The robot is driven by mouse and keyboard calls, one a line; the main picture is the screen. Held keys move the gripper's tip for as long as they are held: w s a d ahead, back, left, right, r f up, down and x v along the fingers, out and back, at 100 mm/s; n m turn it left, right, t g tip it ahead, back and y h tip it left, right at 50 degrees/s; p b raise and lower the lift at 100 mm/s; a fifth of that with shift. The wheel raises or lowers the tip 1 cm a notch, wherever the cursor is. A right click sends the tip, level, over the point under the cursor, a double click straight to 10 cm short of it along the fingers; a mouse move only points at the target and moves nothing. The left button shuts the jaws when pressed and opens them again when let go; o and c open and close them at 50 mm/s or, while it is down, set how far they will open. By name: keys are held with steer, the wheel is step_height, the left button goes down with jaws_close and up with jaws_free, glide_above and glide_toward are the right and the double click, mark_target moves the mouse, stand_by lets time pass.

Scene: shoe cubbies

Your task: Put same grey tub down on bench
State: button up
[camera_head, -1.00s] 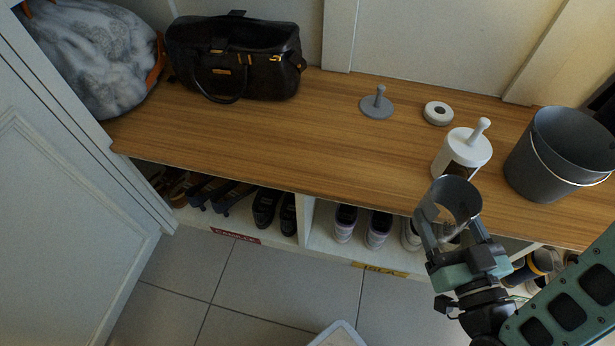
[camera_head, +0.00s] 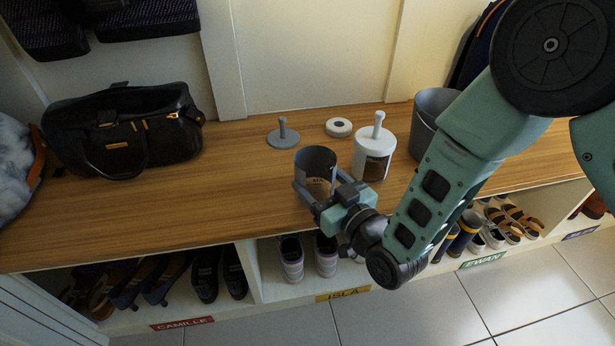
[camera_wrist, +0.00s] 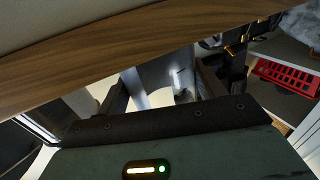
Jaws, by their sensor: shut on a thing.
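My gripper (camera_head: 322,188) is shut on the grey tub (camera_head: 316,160), an open-topped cylinder held upright with its mouth up. The tub is over the front part of the wooden bench (camera_head: 230,190), left of a white lidded tub. I cannot tell whether its base touches the bench. In the wrist view the tub (camera_wrist: 160,78) shows between my fingers, with the bench (camera_wrist: 70,65) beside it. The fingers and wrist hide its lower part.
A grey bucket (camera_head: 425,115) is partly behind my arm. A black bag (camera_head: 125,130) is at left. Bench between bag and tub is clear. Cubbies with shoes lie below.

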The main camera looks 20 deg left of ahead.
mark_target(306, 168)
steer(key=b+x, duration=0.1)
steer(key=x, duration=0.3)
steer(key=shift+w+a+b, duration=0.15)
steer(key=shift+a+b, duration=0.05)
steer(key=shift+b, duration=0.1)
steer(key=shift+f+b, duration=0.3)
steer(key=shift+d+f, duration=0.1)
steer(key=shift+f, duration=0.05)
steer(key=o, duration=1.1)
steer(key=shift+o, duration=0.2)
steer(key=shift+r, duration=0.25)
steer(key=p+v, duration=0.3)
steer(key=v, duration=0.9)
steer(key=shift+f, duration=0.1)
